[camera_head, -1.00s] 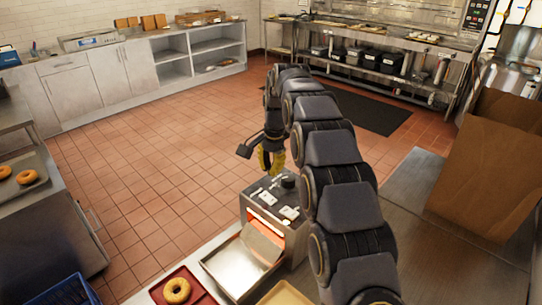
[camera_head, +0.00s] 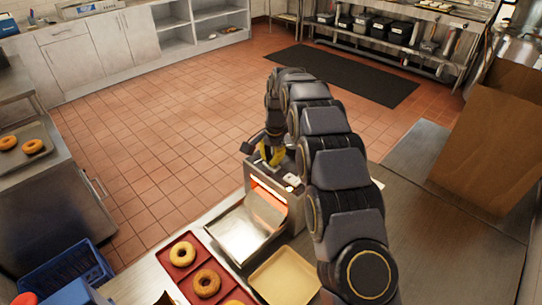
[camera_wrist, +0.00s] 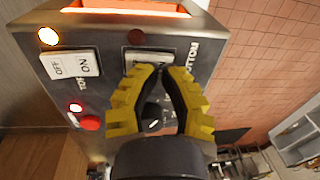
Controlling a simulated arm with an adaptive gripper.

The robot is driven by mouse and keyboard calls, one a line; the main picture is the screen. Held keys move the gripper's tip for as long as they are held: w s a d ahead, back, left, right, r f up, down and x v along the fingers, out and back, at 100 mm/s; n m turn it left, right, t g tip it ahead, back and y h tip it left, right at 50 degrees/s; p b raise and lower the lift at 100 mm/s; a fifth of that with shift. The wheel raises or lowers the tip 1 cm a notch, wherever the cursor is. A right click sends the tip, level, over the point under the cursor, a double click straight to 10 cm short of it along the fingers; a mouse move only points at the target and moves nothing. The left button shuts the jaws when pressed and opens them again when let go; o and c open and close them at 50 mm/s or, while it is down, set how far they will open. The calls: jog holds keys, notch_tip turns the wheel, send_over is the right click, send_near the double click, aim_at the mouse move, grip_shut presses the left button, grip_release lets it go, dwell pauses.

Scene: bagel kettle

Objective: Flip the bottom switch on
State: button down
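The steel toaster (camera_head: 292,212) stands at the counter's far edge, its slot glowing orange. In the wrist view its panel shows the bottom switch (camera_wrist: 136,57), a white rocker beside the "BOTTOM" label, with a dark lamp (camera_wrist: 136,37) next to it. My gripper (camera_wrist: 162,70) has yellow fingers with tips drawn nearly together and nothing between them. The tips are over the edge of the bottom switch and hide part of it; I cannot tell if they touch. The top switch (camera_wrist: 72,65) is to the left, with a lit lamp (camera_wrist: 48,36). My gripper also shows above the toaster in the head view (camera_head: 272,158).
A black knob (camera_wrist: 152,112) lies behind my fingers, and a red button (camera_wrist: 89,122) is to the left. A metal chute (camera_head: 240,232) slopes from the toaster. A red tray with bagels (camera_head: 190,270) and a beige tray (camera_head: 285,278) are in front.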

aim_at(279, 168)
jog(key=shift+s+d+f, duration=0.1)
jog(key=shift+f, duration=0.05)
jog(key=shift+s+d+r, duration=0.25)
jog(key=shift+s+d, duration=0.15)
dwell(0.4)
notch_tip(279, 168, up, 14)
jog(key=s+d, duration=0.1)
jog(key=shift+d, duration=0.15)
jog(key=shift+s, duration=0.1)
dwell(0.3)
